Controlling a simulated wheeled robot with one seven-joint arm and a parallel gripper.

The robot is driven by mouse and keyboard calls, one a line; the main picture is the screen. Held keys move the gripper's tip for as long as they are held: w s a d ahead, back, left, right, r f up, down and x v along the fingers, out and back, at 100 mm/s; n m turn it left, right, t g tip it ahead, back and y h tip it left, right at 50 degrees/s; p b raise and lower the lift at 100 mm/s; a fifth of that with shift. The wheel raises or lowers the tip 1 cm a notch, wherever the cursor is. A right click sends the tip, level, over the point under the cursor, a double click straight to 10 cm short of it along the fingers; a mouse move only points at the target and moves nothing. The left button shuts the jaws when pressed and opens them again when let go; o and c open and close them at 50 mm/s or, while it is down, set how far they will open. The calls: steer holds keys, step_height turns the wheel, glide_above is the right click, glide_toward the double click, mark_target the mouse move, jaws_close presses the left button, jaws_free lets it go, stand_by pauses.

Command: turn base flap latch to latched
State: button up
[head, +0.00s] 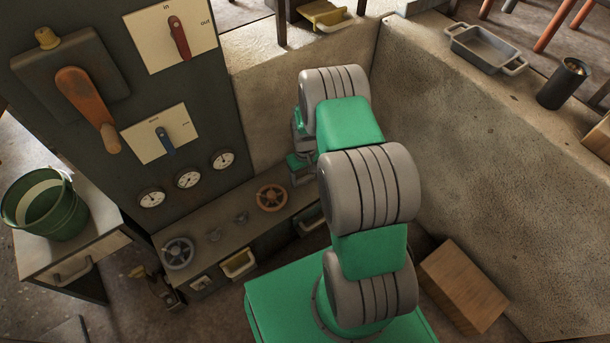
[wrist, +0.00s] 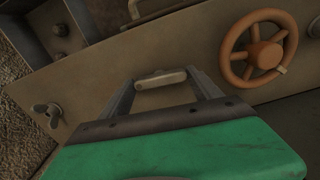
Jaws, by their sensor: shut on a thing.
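In the wrist view, my gripper (wrist: 160,84) has its two dark fingers apart, with a short pale bar (wrist: 161,77) spanning between the fingertips. The bar looks like the handle of the base flap latch; the fingers touch its two ends. It lies nearly level in that picture, tilted slightly. Whether it stands at latched cannot be told. In the head view my arm blocks most of the gripper and the fingertips and bar are hidden; the gripper is by the right end of the cabinet's base.
An orange handwheel (wrist: 265,54) is right of the gripper, and a wing-shaped knob (wrist: 46,114) is left. The head view shows a grey handwheel (head: 177,252), a red lever (head: 180,38), a blue lever (head: 165,141), a green bucket (head: 47,207) and a wooden block (head: 463,287).

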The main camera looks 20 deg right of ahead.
mark_target(305, 178)
steer(key=shift+n, duration=0.6)
steer(key=o, duration=1.4)
step_height(305, 178, up, 8)
steer(key=p, duration=0.2)
steer(key=shift+p, duration=0.35)
